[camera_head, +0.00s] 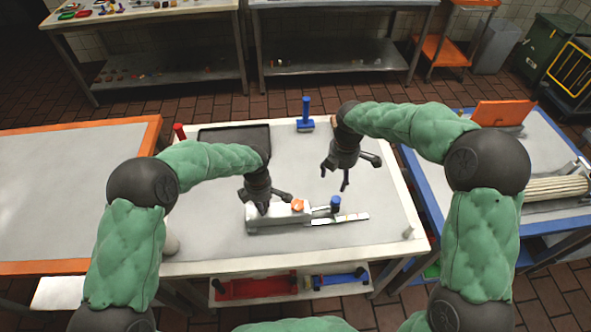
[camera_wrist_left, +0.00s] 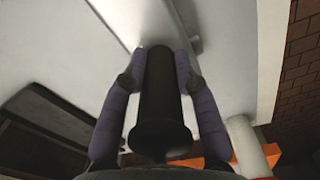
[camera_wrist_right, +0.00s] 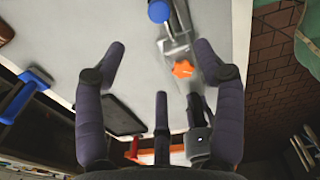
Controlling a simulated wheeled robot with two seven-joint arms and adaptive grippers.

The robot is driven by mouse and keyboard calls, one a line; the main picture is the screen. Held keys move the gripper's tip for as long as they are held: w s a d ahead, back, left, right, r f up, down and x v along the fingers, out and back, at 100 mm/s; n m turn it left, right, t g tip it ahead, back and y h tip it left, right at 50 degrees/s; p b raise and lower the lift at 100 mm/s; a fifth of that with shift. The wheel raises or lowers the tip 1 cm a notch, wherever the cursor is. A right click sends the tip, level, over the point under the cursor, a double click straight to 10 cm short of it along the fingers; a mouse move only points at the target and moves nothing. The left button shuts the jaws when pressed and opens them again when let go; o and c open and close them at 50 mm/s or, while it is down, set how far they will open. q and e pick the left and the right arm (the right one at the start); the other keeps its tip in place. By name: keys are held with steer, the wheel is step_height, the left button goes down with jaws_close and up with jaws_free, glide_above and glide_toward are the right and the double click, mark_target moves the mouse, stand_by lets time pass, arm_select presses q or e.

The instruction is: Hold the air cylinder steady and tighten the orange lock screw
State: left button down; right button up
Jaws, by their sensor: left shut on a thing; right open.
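The air cylinder (camera_head: 279,217) is a pale grey block unit lying on the white table, with a rod toward the right. The orange lock screw (camera_head: 297,205) stands on its top; it also shows in the right wrist view (camera_wrist_right: 183,69). In the left wrist view a dark rounded shape blocks most of the grip. My right gripper (camera_head: 348,172) is open and empty, above and to the right of the screw, apart from it.
A blue knob (camera_head: 336,203) stands at the cylinder's right end. A blue-handled tool (camera_head: 305,120) and a dark tray (camera_head: 232,130) lie toward the back. A small pale peg (camera_head: 408,232) stands near the right front corner.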

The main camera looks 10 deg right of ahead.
steer(key=w+a+r+m+t+y, duration=0.2)
steer(key=w+a+r+m+y, duration=0.1)
steer(key=w+a+m, duration=0.3)
steer(key=w+a+r+m+t+y, duration=0.2)
steer(key=w+a+m+t+y, duration=0.15)
steer(key=a, duration=0.45)
steer(key=w+r+m+t+h, duration=0.3)
steer(key=w+r+m+t, duration=0.35)
steer(key=m, duration=0.85)
steer(key=m+g+h, duration=0.4)
steer(key=m+g, duration=0.8)
steer(key=m, duration=1.2)
glide_above(296, 203)
step_height(296, 203, down, 12)
steer(key=shift+n, duration=0.25)
step_height(296, 203, down, 11)
steer(key=shift+s+f, duration=0.1)
steer(key=shift+f, duration=0.1)
